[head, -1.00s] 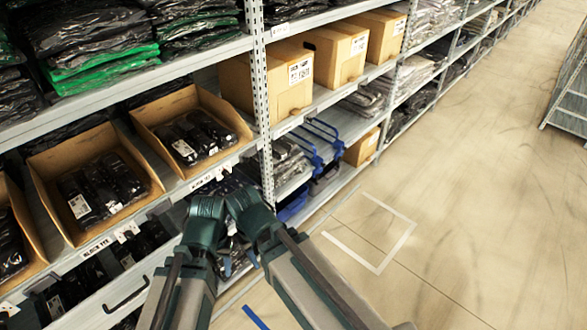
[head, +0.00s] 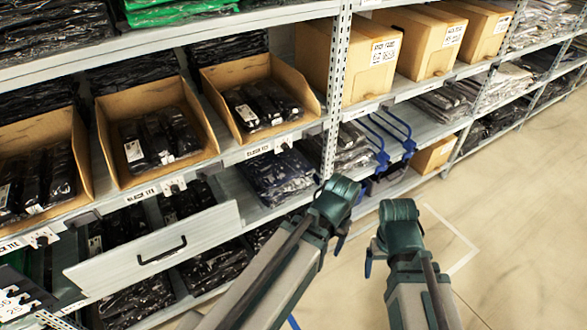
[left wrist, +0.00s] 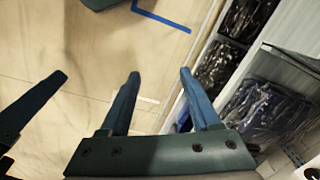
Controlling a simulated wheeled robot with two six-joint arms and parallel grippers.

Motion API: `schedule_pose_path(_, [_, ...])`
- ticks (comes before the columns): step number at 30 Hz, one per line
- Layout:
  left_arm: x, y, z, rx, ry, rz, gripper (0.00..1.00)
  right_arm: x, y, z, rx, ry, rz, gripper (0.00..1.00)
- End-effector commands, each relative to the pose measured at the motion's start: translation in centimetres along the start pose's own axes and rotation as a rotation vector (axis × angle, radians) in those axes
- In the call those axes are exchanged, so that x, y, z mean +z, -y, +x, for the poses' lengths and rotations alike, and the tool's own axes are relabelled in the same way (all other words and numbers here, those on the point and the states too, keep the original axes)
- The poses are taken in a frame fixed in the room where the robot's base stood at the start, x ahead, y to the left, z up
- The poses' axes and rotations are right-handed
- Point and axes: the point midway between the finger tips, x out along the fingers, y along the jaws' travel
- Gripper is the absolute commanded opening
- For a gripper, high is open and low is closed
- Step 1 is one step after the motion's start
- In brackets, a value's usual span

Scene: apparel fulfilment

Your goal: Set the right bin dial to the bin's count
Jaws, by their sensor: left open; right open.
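The right bin (head: 222,81) is an open cardboard bin on the middle shelf, holding several black bagged garments (head: 262,104); their exact count is hard to tell. Its dial (head: 283,144) is a small dark knob on a white plate on the shelf edge below it; its setting is too small to read. My left gripper (head: 340,243) is mostly hidden behind its wrist; the left wrist view shows its two blue fingers (left wrist: 160,74) apart and empty over the floor. My right gripper (head: 369,262) shows only a blue finger, below and right of the dial, touching nothing visible.
Two more bins (head: 112,103) (head: 85,150) stand to the left, with their own dials (head: 173,187) (head: 42,238). A drawer (head: 150,250) with a black handle juts out below. A metal upright (head: 336,95) stands right of the right bin. Floor at right is clear.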

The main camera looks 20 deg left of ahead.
Motion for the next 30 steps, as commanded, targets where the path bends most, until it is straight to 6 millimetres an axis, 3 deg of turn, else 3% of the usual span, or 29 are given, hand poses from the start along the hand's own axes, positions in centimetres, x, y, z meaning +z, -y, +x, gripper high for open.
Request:
schedule_pose_path(1, [-0.3,0.7,4.0,0.003,-0.006,-0.023,0.63,-0.2,0.4,3.9,0.000,0.000,0.000,0.87])
schedule_pose_path(3, [-0.8,1.7,6.4,0.005,-0.018,-0.047,0.63,-0.4,0.6,6.2,0.000,0.000,0.000,0.87])
schedule_pose_path(9, [-1.7,4.6,11.8,-0.026,-0.048,-0.082,0.63,-0.7,1.1,11.5,0.000,0.000,0.000,0.87])
schedule_pose_path(17, [-3.4,9.7,16.7,-0.223,-0.082,0.005,0.63,-1.0,1.6,16.9,0.000,0.000,0.000,0.87])
schedule_pose_path(23, [-5.7,14.0,14.4,-0.543,-0.072,0.237,0.63,-1.0,1.6,17.3,0.000,0.000,0.000,0.87])
schedule_pose_path(26, [-7.2,15.5,12.0,-0.723,-0.049,0.374,0.63,-1.0,1.6,17.3,0.000,0.000,0.000,0.87])
schedule_pose_path(30, [-9.9,16.6,7.3,-1.008,0.014,0.586,0.63,-1.0,1.6,17.2,0.000,0.000,0.000,0.87])
